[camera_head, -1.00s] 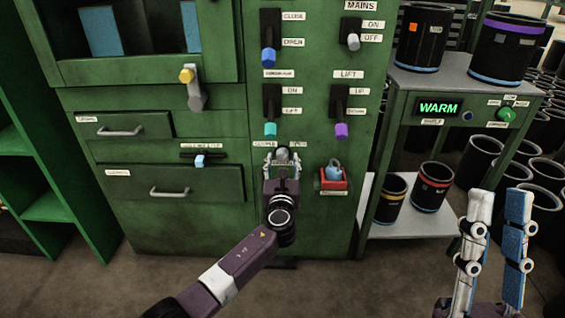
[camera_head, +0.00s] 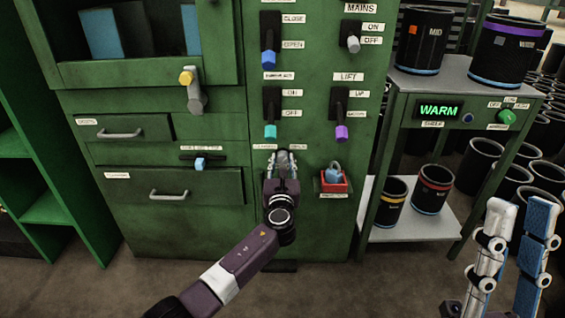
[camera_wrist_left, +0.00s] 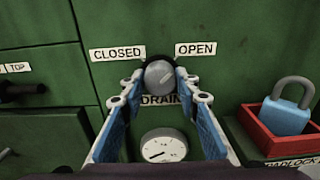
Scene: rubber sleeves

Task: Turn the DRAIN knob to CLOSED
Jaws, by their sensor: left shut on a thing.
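The grey round DRAIN knob (camera_wrist_left: 159,75) sits on the green panel, between the CLOSED label (camera_wrist_left: 117,53) on its left and the OPEN label (camera_wrist_left: 196,48) on its right. A short mark on its face seems to lean toward the upper right, on the OPEN side. My left gripper (camera_head: 282,158) is shut on the knob, with one blue-padded finger on each side in the left wrist view (camera_wrist_left: 160,88). The fingers partly cover the DRAIN label (camera_wrist_left: 160,99). My right gripper (camera_head: 515,225) is open and empty at the lower right, away from the panel.
A white dial gauge (camera_wrist_left: 164,146) sits below the knob. A blue padlock (camera_wrist_left: 288,108) stands in a red tray (camera_wrist_left: 265,134) to the right. Teal (camera_head: 270,131) and purple (camera_head: 342,133) levers are above. A shelf with black sleeves (camera_head: 430,188) is further right.

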